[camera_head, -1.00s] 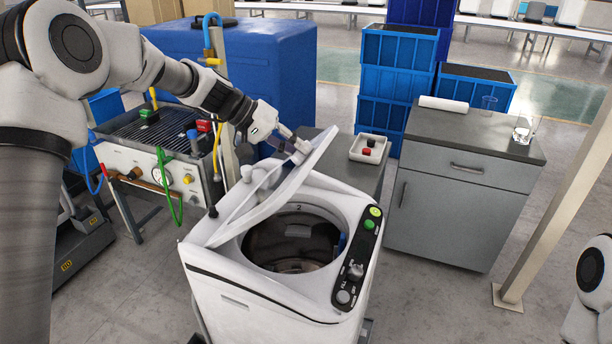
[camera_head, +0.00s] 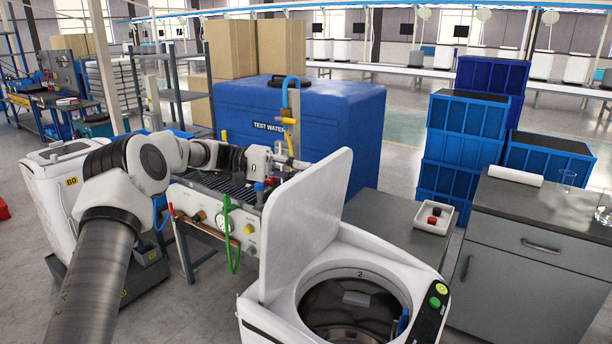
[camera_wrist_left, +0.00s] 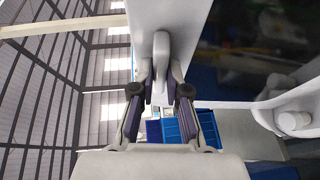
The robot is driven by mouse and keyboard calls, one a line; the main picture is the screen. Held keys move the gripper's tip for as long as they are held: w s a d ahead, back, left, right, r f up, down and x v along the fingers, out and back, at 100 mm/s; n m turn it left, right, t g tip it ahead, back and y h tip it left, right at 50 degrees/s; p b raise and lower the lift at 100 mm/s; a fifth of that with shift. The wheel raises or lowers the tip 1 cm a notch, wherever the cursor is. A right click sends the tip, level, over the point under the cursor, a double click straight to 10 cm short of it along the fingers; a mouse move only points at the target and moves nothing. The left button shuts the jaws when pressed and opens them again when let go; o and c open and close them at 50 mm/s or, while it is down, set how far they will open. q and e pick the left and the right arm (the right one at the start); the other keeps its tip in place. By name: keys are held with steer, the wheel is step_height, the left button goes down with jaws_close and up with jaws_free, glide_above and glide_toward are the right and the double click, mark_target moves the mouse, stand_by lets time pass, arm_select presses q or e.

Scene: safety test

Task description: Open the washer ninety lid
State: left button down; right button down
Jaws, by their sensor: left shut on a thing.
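The near white washer (camera_head: 262,322) stands front centre in the head view, its drum opening uncovered. Its lid (camera_head: 305,215) stands steeply raised on the left side of the opening. My left gripper (camera_head: 284,163) is at the lid's upper left side, its fingertips partly hidden there. In the left wrist view my left gripper (camera_wrist_left: 160,92) is shut on a white handle-like part (camera_wrist_left: 161,60) at the lid (camera_wrist_left: 185,20). Another white washer (camera_head: 45,210) stands at the far left with a small yellow label, too small to read surely. My right gripper is out of view.
A test bench (camera_head: 245,232) with hoses and a blue water tank (camera_head: 340,110) stand behind the lid. Blue crates (camera_head: 463,145) stack at the back right. A grey cabinet (camera_head: 520,275) and a small tray (camera_head: 420,222) are right of the washer.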

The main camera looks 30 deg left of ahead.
arm_select(q)
steer(key=shift+a+r, duration=0.15)
steer(key=c, duration=1.2)
jaws_free()
steer(key=shift+w, duration=0.1)
steer(key=shift+o, duration=0.2)
steer(key=shift+w, duration=0.15)
steer(key=f+v, duration=0.1)
steer(key=v, duration=1)
steer(key=shift+a+r, duration=0.3)
steer(key=shift+r, duration=0.05)
